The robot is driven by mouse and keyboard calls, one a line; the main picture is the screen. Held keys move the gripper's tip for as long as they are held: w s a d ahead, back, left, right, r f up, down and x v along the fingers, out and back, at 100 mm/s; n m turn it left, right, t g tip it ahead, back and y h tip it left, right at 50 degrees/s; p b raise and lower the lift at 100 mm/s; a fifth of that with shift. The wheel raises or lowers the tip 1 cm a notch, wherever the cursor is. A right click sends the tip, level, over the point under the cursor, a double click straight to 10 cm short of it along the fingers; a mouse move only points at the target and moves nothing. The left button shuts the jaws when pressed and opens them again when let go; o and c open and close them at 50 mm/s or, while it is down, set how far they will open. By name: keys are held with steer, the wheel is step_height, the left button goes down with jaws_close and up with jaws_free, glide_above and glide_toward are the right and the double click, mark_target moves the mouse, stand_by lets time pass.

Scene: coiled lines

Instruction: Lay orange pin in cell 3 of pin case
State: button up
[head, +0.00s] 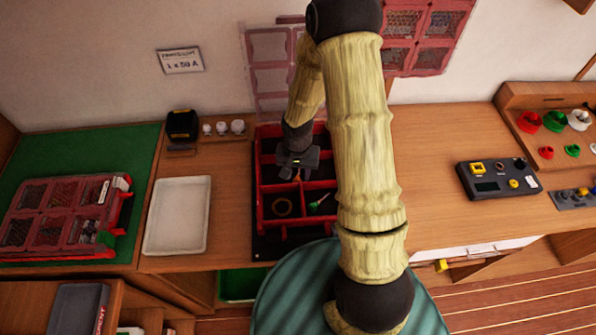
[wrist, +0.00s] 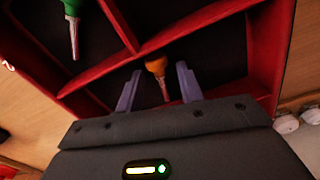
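The orange pin (wrist: 156,67) lies in a dark-floored cell of the red pin case (wrist: 128,60) in the wrist view, head away from me and grey tip towards me. My gripper (wrist: 159,70) has one finger on each side of the pin, with a gap to both, so it is open. In the head view my gripper (head: 291,174) is low over the upper part of the pin case (head: 262,205); the orange pin is not clear there. I cannot read which cell number this is.
A green pin (head: 318,203) lies in another cell, beside a cell with a brown ring (head: 281,207). Red dividers (wrist: 190,28) stand around the fingers. The case's raised lid (head: 270,75) is behind. An empty white tray (head: 178,216) lies to the left.

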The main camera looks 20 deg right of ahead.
mark_target(298, 176)
step_height(298, 176, up, 12)
steer(key=shift+r, duration=0.15)
stand_by(0.4)
stand_by(0.4)
steer(key=s+r+n+t, duration=0.2)
steer(key=s+r+n, duration=0.2)
steer(key=s+r, duration=0.3)
steer(key=s, duration=0.3)
steer(key=shift+s+d+n+t, duration=0.25)
steer(key=shift+n+t, duration=0.05)
steer(key=shift+n, duration=0.1)
steer(key=shift+r, duration=0.1)
